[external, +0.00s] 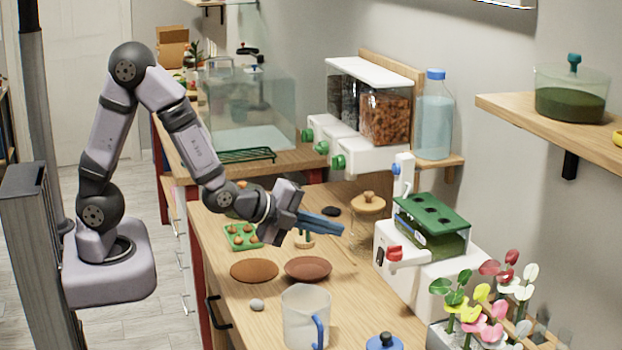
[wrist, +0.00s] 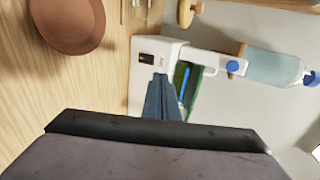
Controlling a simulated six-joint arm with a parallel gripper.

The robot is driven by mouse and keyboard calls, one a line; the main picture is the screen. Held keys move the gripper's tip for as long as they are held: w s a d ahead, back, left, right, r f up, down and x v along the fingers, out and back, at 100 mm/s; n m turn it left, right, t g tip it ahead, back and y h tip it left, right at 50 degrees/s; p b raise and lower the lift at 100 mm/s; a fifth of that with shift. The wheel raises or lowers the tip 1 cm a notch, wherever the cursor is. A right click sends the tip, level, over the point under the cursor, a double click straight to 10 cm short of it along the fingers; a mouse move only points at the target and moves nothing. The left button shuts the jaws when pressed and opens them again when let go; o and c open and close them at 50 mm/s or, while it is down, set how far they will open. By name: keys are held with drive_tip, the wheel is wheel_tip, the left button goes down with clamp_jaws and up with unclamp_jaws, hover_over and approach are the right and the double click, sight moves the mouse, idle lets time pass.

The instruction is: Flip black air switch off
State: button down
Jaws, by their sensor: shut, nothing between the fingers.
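A black air switch (external: 380,256) sits on the front of a white unit (external: 408,277) with a green planter on top, beside a red knob (external: 394,254). In the wrist view the black switch (wrist: 147,57) shows on the white panel, with small lettering next to it. My gripper (external: 339,229) is shut and empty, its blue fingers pointing at the unit from the left, apart from it in the external view. In the wrist view my gripper (wrist: 160,77) has its tips just below the switch in the picture. I cannot tell the switch's position.
Two brown saucers (external: 254,270), a frosted jug (external: 305,318) and a grey stone (external: 257,305) stand on the wooden bench. A cork-topped stand (external: 368,203) is behind the fingers. Colourful flowers (external: 490,300) stand front right. A blue-capped bottle (external: 434,115) stands on the wall shelf.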

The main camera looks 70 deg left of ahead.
drive_tip(key=shift+r+b+v, duration=0.3)
drive_tip(key=shift+b+v, duration=1.2)
drive_tip(key=shift+b, duration=0.85)
drive_tip(key=shift+r, duration=0.1)
drive_tip(key=s+a+f+n+g+p, duration=0.1)
drive_tip(key=s+f+n+g, duration=0.2)
drive_tip(key=s+n, duration=0.1)
drive_tip(key=s+a+f+n+g+p, duration=0.1)
drive_tip(key=s+f+n+g, duration=0.2)
drive_tip(key=s+n, duration=0.2)
drive_tip(key=s+a+f+n+g+h+p, duration=0.1)
drive_tip(key=s+a+f+n+g, duration=0.1)
drive_tip(key=s, duration=0.4)
drive_tip(key=shift+s+a+f+n+g, duration=0.1)
drive_tip(key=shift+s+f+n+g, duration=0.1)
drive_tip(key=shift+f+n+g, duration=0.9)
drive_tip(key=s+a+n+g+y, duration=0.1)
drive_tip(key=s+a+n+g, duration=0.1)
drive_tip(key=s, duration=0.4)
drive_tip(key=a+n+p, duration=0.1)
drive_tip(key=n, duration=0.1)
drive_tip(key=shift+s+a+n+g, duration=0.35)
drive_tip(key=shift+s+n+g, duration=0.05)
